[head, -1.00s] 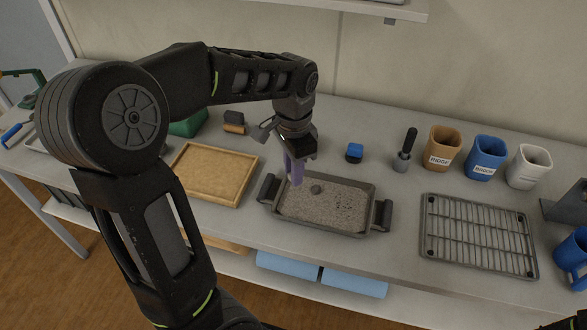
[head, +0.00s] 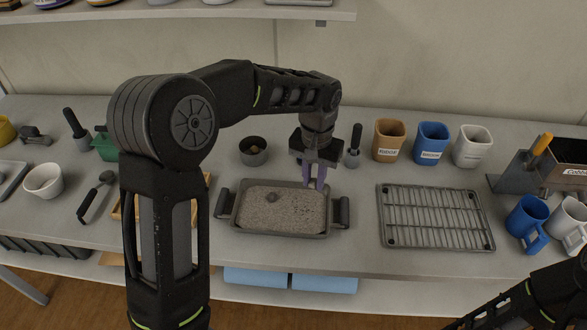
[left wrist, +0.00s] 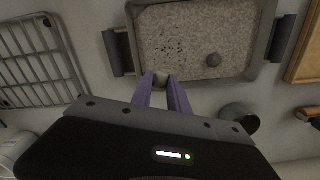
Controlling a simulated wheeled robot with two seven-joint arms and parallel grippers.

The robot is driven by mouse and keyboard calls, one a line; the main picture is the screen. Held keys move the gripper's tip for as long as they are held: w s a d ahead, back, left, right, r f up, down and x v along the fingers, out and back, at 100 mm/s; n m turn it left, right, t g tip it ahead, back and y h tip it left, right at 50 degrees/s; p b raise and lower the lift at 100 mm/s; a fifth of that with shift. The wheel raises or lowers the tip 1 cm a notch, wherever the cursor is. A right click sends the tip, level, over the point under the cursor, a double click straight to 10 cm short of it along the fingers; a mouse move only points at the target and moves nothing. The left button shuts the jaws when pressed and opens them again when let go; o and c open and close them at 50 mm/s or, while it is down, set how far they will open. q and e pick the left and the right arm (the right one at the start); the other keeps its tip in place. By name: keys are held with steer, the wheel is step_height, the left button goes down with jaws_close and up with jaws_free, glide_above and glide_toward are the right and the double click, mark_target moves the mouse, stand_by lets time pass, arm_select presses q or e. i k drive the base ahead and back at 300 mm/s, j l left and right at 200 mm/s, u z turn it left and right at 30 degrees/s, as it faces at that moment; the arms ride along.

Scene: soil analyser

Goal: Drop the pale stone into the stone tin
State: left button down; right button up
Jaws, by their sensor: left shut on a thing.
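My left gripper (head: 314,185) has purple fingers and hangs at the far right part of the soil tray (head: 224,203), pointing down. In the left wrist view its fingertips (left wrist: 161,82) are shut on a small pale thing, the pale stone (left wrist: 161,77); little of it shows. A round grey metal tin (head: 253,157), which looks like the stone tin, stands behind the tray, left of the gripper. It also shows in the left wrist view (left wrist: 238,117). Something brownish lies inside it. My right gripper is out of view.
A dark stone (head: 272,197) lies on the soil. A wire rack (head: 435,217) is to the right. Several cups, including a brown one (head: 388,141), stand behind it. A wooden tray (head: 200,190) is partly hidden behind my left arm.

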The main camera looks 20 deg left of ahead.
mark_target(248, 158)
steer(key=u, duration=1.15)
